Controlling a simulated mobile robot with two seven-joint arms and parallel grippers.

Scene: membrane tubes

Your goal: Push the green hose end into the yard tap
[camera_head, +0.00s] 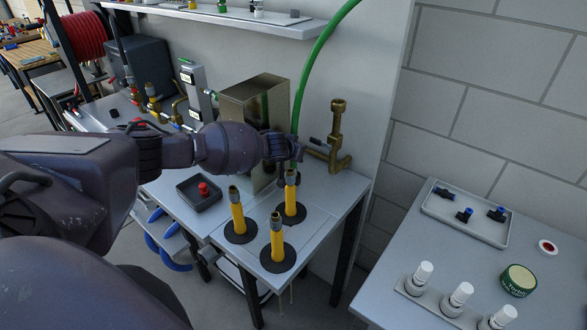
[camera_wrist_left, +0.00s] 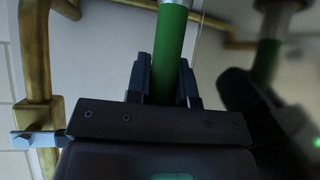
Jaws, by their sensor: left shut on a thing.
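The green hose (camera_head: 317,59) hangs down from the top of the head view in a curve to my left gripper (camera_head: 294,150). My left gripper is shut on the hose. In the left wrist view the green hose (camera_wrist_left: 171,45) runs between the two dark fingers (camera_wrist_left: 163,82). The hose end is hard to make out near the gripper in the head view. The brass yard tap (camera_head: 337,125) stands against the wall just right of the gripper, apart from it. Brass pipe (camera_wrist_left: 35,70) also shows at the left of the wrist view. My right gripper is not in view.
Upright yellow tubes (camera_head: 277,238) on black discs stand in front of the gripper. A metal box (camera_head: 252,100) is behind my wrist. A black tray (camera_head: 200,194) with a red knob lies left. A side table (camera_head: 390,290) holds bottles and a grey tray (camera_head: 460,228).

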